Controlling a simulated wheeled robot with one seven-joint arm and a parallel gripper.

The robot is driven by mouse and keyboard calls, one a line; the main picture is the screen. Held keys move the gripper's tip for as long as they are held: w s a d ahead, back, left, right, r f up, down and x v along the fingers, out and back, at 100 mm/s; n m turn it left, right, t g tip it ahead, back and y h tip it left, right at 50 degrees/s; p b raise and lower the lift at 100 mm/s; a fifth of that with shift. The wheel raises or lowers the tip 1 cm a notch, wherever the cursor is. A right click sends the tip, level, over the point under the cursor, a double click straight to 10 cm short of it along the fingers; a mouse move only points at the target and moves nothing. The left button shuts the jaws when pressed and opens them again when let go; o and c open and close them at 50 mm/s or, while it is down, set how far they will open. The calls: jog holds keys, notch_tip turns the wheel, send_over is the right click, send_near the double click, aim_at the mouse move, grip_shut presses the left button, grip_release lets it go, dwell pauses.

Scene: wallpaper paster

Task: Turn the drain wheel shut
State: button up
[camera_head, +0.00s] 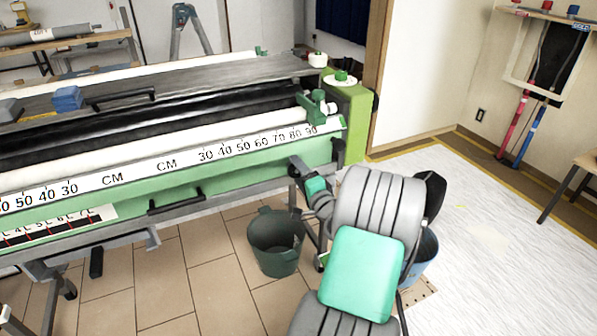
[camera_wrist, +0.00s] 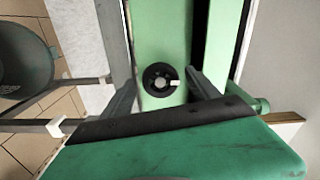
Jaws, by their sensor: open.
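The drain wheel (camera_wrist: 160,79) is a small black round wheel with a pale handle at its right side. It sits on a light green panel (camera_wrist: 163,22) in the upper middle of the wrist view. My gripper (camera_wrist: 163,82) is open, with one grey finger on each side of the wheel in the picture. I see no finger touching the wheel, and the depth between them is hard to judge. In the head view my gripper (camera_head: 298,168) is by the right end of the green pasting machine (camera_head: 240,167). I cannot make out the wheel there.
A dark green bucket (camera_head: 275,247) stands on the tiles below the machine and shows at the wrist view's left (camera_wrist: 22,58). A blue bucket (camera_head: 426,258) is partly hidden behind my arm. The white floor sheet (camera_head: 490,215) at right is mostly clear.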

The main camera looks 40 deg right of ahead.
jog(key=v, duration=0.7)
jog(key=shift+p, duration=0.3)
jog(key=shift+s+r, duration=0.1)
jog(key=w+a+r+n+g+y+p, duration=0.35)
jog(key=a+r+n+p, duration=0.2)
jog(key=a, duration=0.45)
jog(key=w+a+r+n+g+y+p, duration=0.25)
jog(key=a+r+n+y+p, duration=0.3)
jog(key=a, duration=0.55)
jog(key=s+a+r+n+g+h+p, duration=0.2)
jog(key=s+a+r+n+g+p, duration=0.35)
jog(key=a+p, duration=0.45)
jog(key=s+a+r+n+g+h+p, duration=0.2)
jog(key=s+r+n+p, duration=0.1)
jog(key=s+r+p, duration=0.3)
jog(key=s+r, duration=0.2)
jog(key=s, duration=0.2)
jog(key=shift+s+a+r+g, duration=0.2)
jog(key=shift+a+r+g, duration=0.15)
jog(key=shift+a, duration=0.05)
